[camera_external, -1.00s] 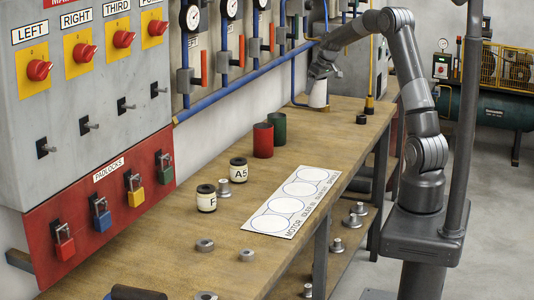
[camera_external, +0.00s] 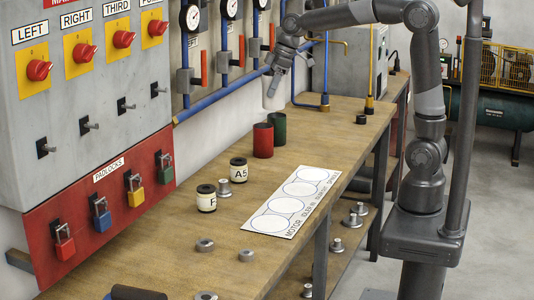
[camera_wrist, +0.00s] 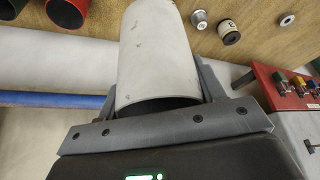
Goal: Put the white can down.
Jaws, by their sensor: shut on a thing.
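The white can (camera_external: 272,92) is held in the air above the back part of the wooden bench (camera_external: 150,235), near the wall. My gripper (camera_external: 274,80) is shut on it. In the wrist view the white can (camera_wrist: 155,55) fills the middle, between the two grey fingers of my gripper (camera_wrist: 160,95). Its near end looks open and dark inside. In the external view the can is slightly tilted and clear of the bench, above and behind the red can (camera_external: 263,141) and the green can (camera_external: 279,128).
A white card with printed circles (camera_external: 292,202) lies on the bench. Spools marked F (camera_external: 206,198) and A5 (camera_external: 239,170) and several metal pieces stand nearby. Blue pipes (camera_external: 240,85) and red-handled valves (camera_external: 204,65) line the wall. Bare bench lies right of the green can.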

